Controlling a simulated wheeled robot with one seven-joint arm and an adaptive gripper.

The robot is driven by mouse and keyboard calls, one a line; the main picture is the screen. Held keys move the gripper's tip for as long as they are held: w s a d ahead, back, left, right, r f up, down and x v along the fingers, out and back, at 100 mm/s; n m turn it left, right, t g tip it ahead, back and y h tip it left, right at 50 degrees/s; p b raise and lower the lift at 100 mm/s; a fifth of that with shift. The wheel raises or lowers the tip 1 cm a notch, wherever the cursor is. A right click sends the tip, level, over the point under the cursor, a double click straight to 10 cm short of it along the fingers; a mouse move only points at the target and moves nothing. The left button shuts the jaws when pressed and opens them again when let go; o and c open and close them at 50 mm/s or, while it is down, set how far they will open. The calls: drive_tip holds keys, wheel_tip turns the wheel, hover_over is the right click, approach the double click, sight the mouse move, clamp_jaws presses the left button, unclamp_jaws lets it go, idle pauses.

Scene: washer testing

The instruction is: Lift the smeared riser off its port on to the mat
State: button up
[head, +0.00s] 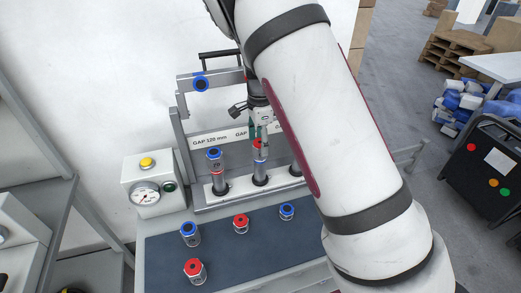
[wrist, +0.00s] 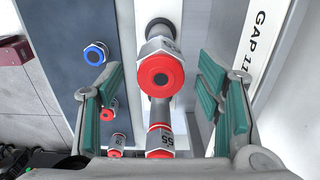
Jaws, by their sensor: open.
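A row of ports on the white block (head: 220,190) holds upright risers. The left riser (head: 214,160) has a blue top. The middle riser (head: 260,165) has a red top, and my gripper (head: 259,135) is right above it. A riser at the right is mostly hidden by my arm. In the wrist view a red-capped riser (wrist: 160,75) stands between my spread fingers, apart from both. Another red-capped riser (wrist: 160,140) shows near the lower edge. I cannot make out a smear on any riser. The dark mat (head: 160,260) lies in front of the ports.
Several short capped pieces stand on the mat, including a blue one (head: 190,234) and a red one (head: 241,223). A gauge box (head: 150,185) stands left of the ports. A grey frame with a GAP label (head: 210,139) rises behind them.

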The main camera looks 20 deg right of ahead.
sight(260, 142)
drive_tip(key=shift+f, duration=1.65)
clamp_jaws()
drive_tip(key=shift+w+r, duration=0.1)
drive_tip(key=shift+r, duration=0.05)
